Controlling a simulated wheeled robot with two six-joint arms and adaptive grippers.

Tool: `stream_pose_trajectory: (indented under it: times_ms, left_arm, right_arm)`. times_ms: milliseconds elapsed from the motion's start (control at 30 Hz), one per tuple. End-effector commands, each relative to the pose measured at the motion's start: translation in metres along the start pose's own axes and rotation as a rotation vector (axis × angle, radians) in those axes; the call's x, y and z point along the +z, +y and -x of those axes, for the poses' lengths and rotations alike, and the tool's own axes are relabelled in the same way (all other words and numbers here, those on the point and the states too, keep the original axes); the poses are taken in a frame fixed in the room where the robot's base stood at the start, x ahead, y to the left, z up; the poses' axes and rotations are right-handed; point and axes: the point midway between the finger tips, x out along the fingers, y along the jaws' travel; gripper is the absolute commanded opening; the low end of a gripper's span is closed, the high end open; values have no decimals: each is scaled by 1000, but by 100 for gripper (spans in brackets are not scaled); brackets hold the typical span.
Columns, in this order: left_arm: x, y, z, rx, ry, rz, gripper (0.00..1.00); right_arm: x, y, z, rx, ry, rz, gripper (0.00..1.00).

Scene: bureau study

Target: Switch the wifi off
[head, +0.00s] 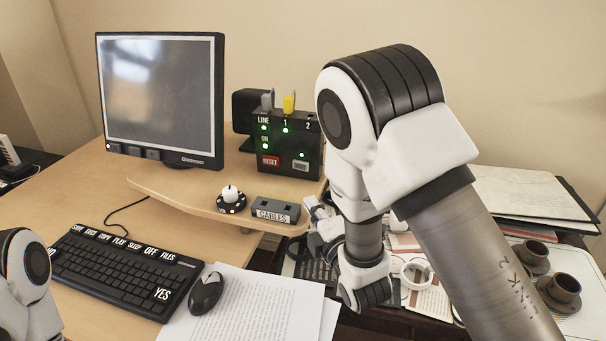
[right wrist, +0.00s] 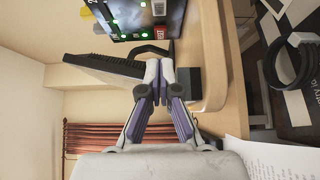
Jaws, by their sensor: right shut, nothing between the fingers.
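A black box (head: 305,150) with green lights stands on the desk's raised shelf, right of the monitor. Its front reads LINE, 1, 2 and ON, with a red RESET label and a pale button (head: 300,166) at lower right. A grey plug and a yellow plug (head: 289,103) stick up from its top. No wifi label is readable. My right gripper (head: 312,206) is shut and empty, in front of the box and right of the CABLES block. In the right wrist view its fingertips (right wrist: 160,72) are below the lit box (right wrist: 148,16). My left gripper is out of view.
The CABLES block (head: 275,210) and a white knob on a black disc (head: 230,198) sit at the shelf's front. The monitor (head: 160,97), keyboard (head: 125,272) and mouse (head: 206,293) are left. Papers (head: 265,305) lie in front; brown cups (head: 560,290) stand right.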

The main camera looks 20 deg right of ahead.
Motion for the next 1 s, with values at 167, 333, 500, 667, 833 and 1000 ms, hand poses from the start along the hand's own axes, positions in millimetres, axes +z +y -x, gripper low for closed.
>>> stream_pose_trajectory:
  times_ms: [167, 333, 500, 667, 833, 1000]
  left_arm:
    - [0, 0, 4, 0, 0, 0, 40]
    - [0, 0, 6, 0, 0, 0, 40]
    - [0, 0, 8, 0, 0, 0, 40]
    - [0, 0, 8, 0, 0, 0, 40]
    - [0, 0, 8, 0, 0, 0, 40]
    - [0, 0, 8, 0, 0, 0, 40]
  right_arm:
    - [0, 2, -33, 4, 0, -1, 0]
    - [0, 2, -70, 3, 0, -2, 0]
    - [12, 1, -101, 1, -4, -5, 0]
    - [26, 0, -115, -1, -2, -3, 0]
    - [29, 0, -118, -1, 0, -1, 0]
    - [28, 0, -118, -1, 0, -1, 0]
